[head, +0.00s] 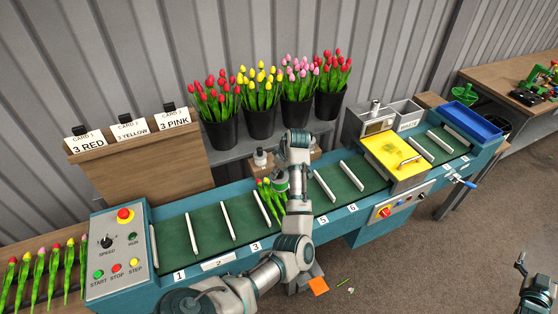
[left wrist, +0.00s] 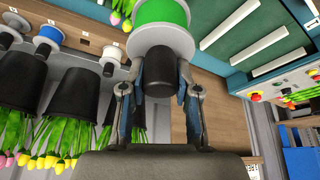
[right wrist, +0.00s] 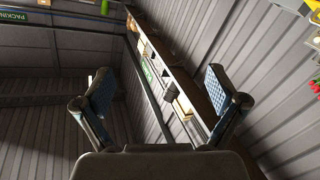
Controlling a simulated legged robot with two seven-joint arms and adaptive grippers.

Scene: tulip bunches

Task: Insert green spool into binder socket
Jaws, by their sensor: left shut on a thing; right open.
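The green spool (left wrist: 160,12) has a white flange and a black hub and is at the top of the left wrist view. My left gripper (left wrist: 158,82) is shut on its black hub, with one finger on each side. In the head view, my left arm reaches over the conveyor near slot 4, and the spool is small and hard to make out there. The binder with its yellow cover (head: 396,155) stands on the conveyor to the right. I cannot make out its socket clearly. My right gripper (right wrist: 158,98) is open and empty, well away from the conveyor.
The conveyor (head: 175,232) has white dividers, and a tulip bunch (head: 268,198) lies by my left arm. Black tulip pots (head: 260,122) stand behind. Other spools, one blue (left wrist: 47,38), sit on a rack. A blue tray (head: 470,122) is at the right end.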

